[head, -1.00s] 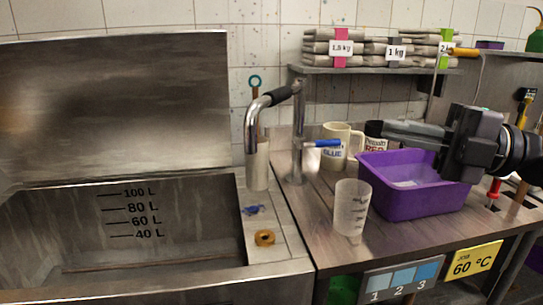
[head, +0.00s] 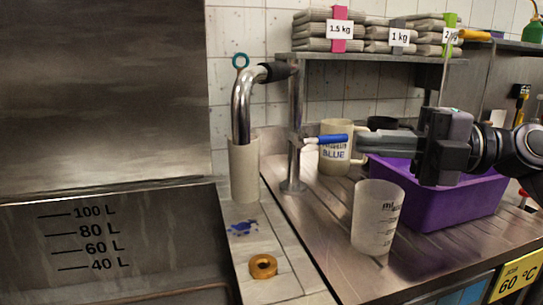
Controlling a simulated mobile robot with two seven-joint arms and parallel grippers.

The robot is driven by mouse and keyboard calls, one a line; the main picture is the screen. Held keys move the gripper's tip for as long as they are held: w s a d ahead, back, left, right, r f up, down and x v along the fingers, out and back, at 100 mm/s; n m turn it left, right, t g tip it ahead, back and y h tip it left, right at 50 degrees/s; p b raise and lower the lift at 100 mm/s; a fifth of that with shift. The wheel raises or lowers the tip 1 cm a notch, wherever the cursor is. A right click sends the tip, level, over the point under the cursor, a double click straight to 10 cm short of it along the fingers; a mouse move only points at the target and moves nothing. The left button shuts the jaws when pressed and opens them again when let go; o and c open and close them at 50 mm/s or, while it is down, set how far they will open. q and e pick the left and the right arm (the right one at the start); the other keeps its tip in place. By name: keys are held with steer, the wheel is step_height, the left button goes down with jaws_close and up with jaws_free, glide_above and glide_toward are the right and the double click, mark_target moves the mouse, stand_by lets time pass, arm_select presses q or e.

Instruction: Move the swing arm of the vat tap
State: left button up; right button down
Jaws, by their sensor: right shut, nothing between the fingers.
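The vat tap is a steel post (head: 295,125) standing on the steel counter, with a blue lever (head: 325,140) on its side. Its curved swing arm (head: 241,105) has a black sleeve (head: 279,71) near the post and points down into a pale upright cylinder (head: 244,170) beside the vat (head: 125,230). My right gripper (head: 362,141) is shut and empty, pointing left over the purple tub, with its tip close to the end of the blue lever. I cannot tell whether they touch. My left gripper is not in view.
A purple tub (head: 460,205), a clear measuring beaker (head: 377,217) and a mug marked BLUE (head: 335,150) stand right of the post. A brass ring (head: 263,266) lies on the vat ledge. A shelf (head: 370,58) with labelled bundles is above.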

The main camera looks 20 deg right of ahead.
steer(key=p+x, duration=0.7)
steer(key=x, duration=0.7)
steer(key=shift+r, duration=0.15)
stand_by(0.5)
